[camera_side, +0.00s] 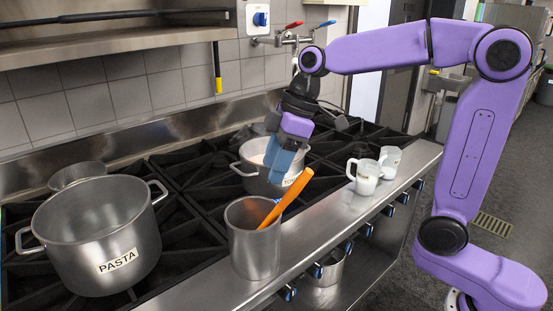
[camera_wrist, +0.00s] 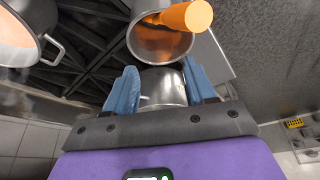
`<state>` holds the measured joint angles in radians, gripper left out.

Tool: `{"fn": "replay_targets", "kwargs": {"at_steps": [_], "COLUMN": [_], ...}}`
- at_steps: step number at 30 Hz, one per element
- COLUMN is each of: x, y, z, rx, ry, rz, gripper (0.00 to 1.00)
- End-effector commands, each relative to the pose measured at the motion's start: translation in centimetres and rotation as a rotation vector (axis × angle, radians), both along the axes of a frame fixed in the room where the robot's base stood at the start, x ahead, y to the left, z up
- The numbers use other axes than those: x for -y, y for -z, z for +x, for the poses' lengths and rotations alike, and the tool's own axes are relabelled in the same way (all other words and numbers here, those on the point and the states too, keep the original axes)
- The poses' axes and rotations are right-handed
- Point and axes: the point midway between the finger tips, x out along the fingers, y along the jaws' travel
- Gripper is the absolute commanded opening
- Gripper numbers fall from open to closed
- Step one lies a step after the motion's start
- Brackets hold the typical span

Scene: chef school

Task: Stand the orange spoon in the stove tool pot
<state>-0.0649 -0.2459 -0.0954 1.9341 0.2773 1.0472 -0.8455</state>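The orange spoon (camera_side: 285,200) leans in a tall steel cylindrical pot (camera_side: 252,250) at the front edge of the stove. Its handle sticks out over the rim, up and to the right; its lower end is hidden inside. In the wrist view the spoon's thick handle end (camera_wrist: 187,16) points toward the camera, above the pot's rim (camera_wrist: 140,48). My gripper (camera_side: 283,170) is behind the spoon's handle in the side view, with its blue fingers pointing down. In the wrist view the fingers of my gripper (camera_wrist: 161,75) are apart, with nothing held between them.
A labelled steel pot (camera_side: 252,180) stands behind my fingers. A large PASTA pot (camera_side: 100,245) stands at left. White cups (camera_side: 366,178) stand on the front ledge to the right. A steel vessel (camera_wrist: 162,88) shows beyond my fingers. A wall shelf (camera_side: 110,40) runs behind.

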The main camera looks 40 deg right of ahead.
Motion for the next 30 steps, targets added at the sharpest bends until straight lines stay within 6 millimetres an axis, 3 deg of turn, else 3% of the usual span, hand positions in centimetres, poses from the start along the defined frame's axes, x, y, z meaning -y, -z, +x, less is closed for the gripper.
{"fn": "replay_targets", "kwargs": {"at_steps": [8, 21, 30], "x": [0.7, 3.5, 4.9], "y": [-2.1, -10.6, -14.9], "z": [-0.3, -1.9, -2.7], "rx": [0.006, 0.006, 0.002], "ry": [0.001, 0.003, 0.002], "rz": [0.002, 0.001, 0.001], "gripper": [0.55, 0.55, 0.55]}}
